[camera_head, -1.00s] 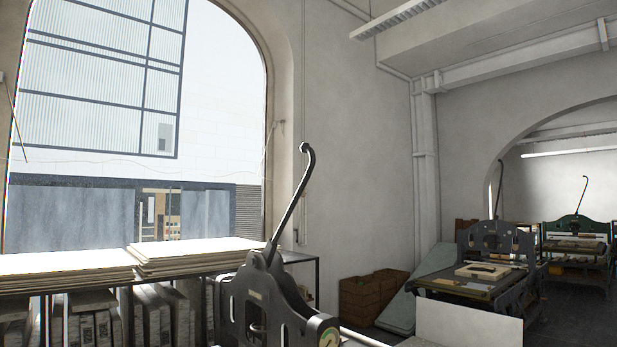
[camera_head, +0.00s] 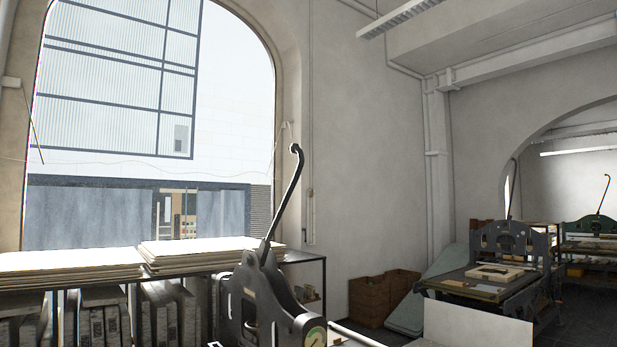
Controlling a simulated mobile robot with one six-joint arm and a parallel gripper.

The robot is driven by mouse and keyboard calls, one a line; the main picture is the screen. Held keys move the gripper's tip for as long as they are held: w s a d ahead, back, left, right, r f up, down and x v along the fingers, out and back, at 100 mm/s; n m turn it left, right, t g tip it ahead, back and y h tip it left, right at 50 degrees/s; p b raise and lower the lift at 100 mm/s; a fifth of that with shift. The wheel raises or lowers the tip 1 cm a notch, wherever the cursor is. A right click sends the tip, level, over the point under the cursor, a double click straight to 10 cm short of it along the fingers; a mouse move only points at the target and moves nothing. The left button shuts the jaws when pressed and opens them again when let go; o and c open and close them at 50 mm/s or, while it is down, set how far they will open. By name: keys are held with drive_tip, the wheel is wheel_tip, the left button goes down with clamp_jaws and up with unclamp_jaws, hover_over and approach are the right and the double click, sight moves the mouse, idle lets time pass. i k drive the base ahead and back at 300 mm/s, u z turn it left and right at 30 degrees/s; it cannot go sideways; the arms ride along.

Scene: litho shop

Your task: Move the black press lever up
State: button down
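The black press lever (camera_head: 284,198) rises from the top of a dark press (camera_head: 262,300) at the bottom centre.
A rack with flat boards (camera_head: 70,262) stands behind the press, below the window. Wooden crates (camera_head: 384,297) sit by the wall. A second press (camera_head: 500,265) and a green press (camera_head: 590,240) stand at the right. A white panel (camera_head: 476,328) is low in front.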

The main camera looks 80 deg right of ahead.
sight(264, 251)
drive_tip(key=u, duration=0.05)
drive_tip(key=k, duration=0.3)
drive_tip(key=z, duration=1.35)
drive_tip(key=i, duration=0.55)
drive_tip(key=u, duration=0.3)
